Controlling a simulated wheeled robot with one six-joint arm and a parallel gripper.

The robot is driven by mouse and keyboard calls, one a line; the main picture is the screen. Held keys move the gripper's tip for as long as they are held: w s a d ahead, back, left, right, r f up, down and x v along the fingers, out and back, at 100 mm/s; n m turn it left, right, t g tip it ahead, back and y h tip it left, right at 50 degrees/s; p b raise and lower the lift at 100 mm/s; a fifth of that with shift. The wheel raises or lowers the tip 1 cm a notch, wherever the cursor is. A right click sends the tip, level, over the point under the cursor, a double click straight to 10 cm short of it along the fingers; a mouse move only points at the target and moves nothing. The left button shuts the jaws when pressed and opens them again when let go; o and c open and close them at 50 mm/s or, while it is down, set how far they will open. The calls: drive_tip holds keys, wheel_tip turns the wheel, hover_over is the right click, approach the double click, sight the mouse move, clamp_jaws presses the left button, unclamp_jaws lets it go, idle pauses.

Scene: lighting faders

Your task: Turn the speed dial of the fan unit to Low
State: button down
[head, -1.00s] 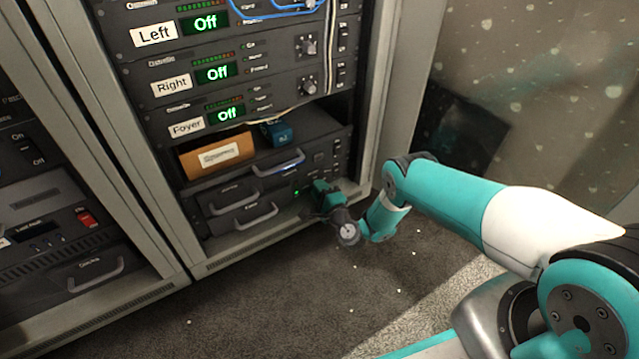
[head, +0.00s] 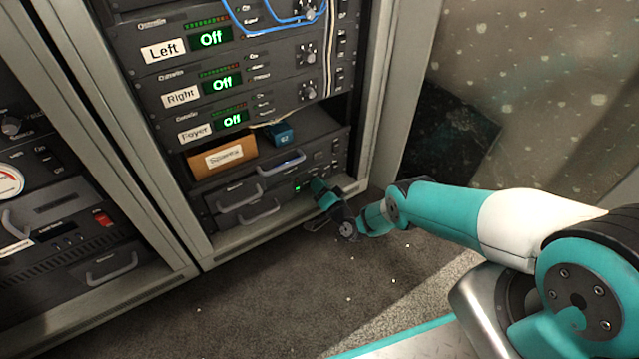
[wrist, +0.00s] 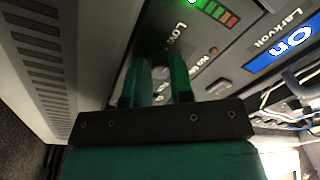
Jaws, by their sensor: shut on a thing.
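The fan unit's front panel (wrist: 215,50) fills the upper part of the wrist view. My gripper (wrist: 160,70) has both fingers up against this panel, shut on the speed dial, just below the word Low. The fingers hide most of the dial, so its pointer and setting cannot be read. In the head view my gripper (head: 318,186) is at the bottom right of the rack, beside a small green light (head: 297,187).
Above stand the rack units labelled Left (head: 164,50), Right and Foyer, all showing Off. An orange box (head: 222,158) and a blue box (head: 280,134) sit on a shelf. Drawer handles (head: 282,163) stick out beside my gripper. A rack post (wrist: 40,60) is close on the left.

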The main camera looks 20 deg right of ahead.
drive_tip(key=shift+n, duration=0.6)
drive_tip(key=c, duration=1)
unclamp_jaws()
